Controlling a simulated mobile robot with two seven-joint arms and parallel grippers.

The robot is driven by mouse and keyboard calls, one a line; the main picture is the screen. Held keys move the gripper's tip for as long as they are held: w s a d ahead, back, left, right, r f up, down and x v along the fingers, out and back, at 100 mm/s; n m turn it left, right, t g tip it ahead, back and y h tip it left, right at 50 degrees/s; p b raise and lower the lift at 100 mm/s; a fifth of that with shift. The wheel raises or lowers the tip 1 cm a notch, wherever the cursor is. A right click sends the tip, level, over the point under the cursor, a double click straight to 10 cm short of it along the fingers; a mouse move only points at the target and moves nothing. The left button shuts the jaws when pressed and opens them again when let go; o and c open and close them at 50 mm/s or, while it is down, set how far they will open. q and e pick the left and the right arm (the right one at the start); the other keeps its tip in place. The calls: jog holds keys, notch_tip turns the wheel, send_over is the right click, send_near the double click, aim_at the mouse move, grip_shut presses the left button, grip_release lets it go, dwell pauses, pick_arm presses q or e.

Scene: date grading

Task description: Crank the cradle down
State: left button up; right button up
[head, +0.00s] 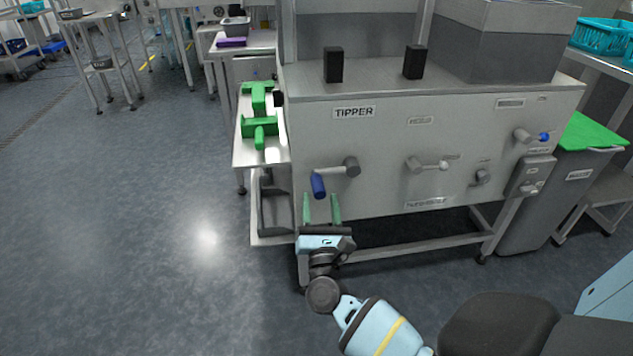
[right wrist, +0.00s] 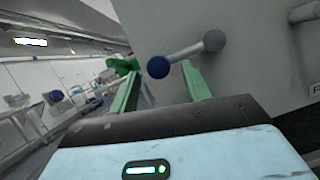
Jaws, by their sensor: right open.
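The tipper crank sits on the front panel of the grey machine, under the TIPPER label (head: 354,112). Its grey arm (head: 340,169) runs left from the hub (head: 352,167) to a blue handle (head: 318,185). My right gripper (head: 321,204) is open, its two green fingers pointing at the panel just below the blue handle. In the right wrist view the blue handle (right wrist: 158,67) shows end-on, between and beyond the green fingers (right wrist: 160,88), and nothing is held. The cradle is not clearly identifiable. My left gripper is not in view.
A second crank (head: 428,165) and a blue-tipped lever (head: 543,136) stick out of the panel to the right. Green fixtures (head: 259,127) stand on a side shelf at left. A grey bin (head: 540,205) with a green lid stands at right. The floor at left is clear.

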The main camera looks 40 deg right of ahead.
aim_at(317, 174)
jog(key=shift+x, duration=3.2)
jog(key=shift+c, duration=0.5)
grip_shut()
